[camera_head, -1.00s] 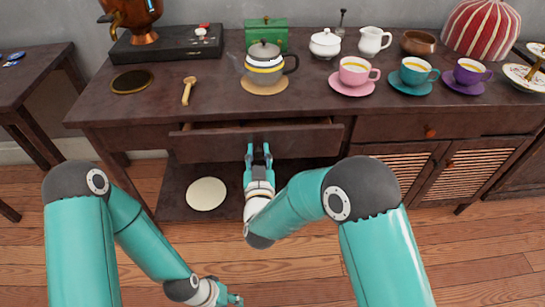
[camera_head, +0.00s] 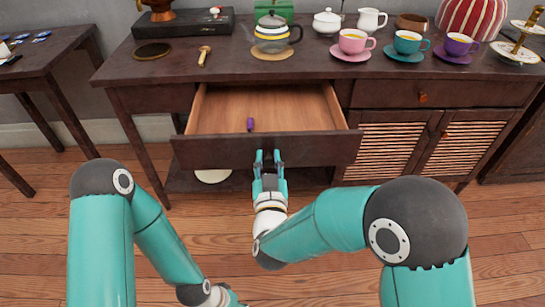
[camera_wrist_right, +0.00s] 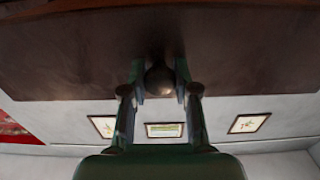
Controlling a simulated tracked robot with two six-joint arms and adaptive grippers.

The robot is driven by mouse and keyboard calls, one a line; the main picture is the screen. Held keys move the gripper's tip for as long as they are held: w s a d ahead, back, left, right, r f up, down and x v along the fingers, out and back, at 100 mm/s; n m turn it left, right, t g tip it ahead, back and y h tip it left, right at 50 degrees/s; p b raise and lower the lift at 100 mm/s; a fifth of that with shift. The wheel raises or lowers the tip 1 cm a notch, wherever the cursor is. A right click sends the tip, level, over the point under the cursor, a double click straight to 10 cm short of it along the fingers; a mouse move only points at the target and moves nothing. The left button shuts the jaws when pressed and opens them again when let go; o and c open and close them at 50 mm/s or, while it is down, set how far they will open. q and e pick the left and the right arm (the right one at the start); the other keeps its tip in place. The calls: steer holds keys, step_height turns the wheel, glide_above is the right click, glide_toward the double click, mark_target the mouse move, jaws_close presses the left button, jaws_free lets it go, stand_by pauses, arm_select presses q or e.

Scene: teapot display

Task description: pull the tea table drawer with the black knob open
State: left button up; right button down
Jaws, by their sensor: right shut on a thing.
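The tea table drawer (camera_head: 225,152) stands well open in the head view, and its wooden inside shows. A small purple object (camera_head: 250,125) lies in it near the front. My right gripper (camera_head: 268,158) is at the middle of the drawer front. In the right wrist view, the fingers are closed around a dark round knob (camera_wrist_right: 159,82) on the drawer front (camera_wrist_right: 70,55). In the head view the knob is hidden by the gripper. My left gripper (camera_head: 232,299) is at the bottom edge of the head view, low and away from the drawer; its fingers are mostly cut off.
The tea table top (camera_head: 330,75) holds a striped teapot (camera_head: 271,38), several cups on saucers and a wooden spoon (camera_head: 204,55). A second drawer with an orange-brown knob (camera_head: 422,97) is shut at right. A side table (camera_head: 40,60) stands at left. The floor in front is free.

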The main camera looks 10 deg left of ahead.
steer(key=shift+s, duration=0.15)
steer(key=c, duration=0.9)
jaws_free()
step_height(320, 180, up, 10)
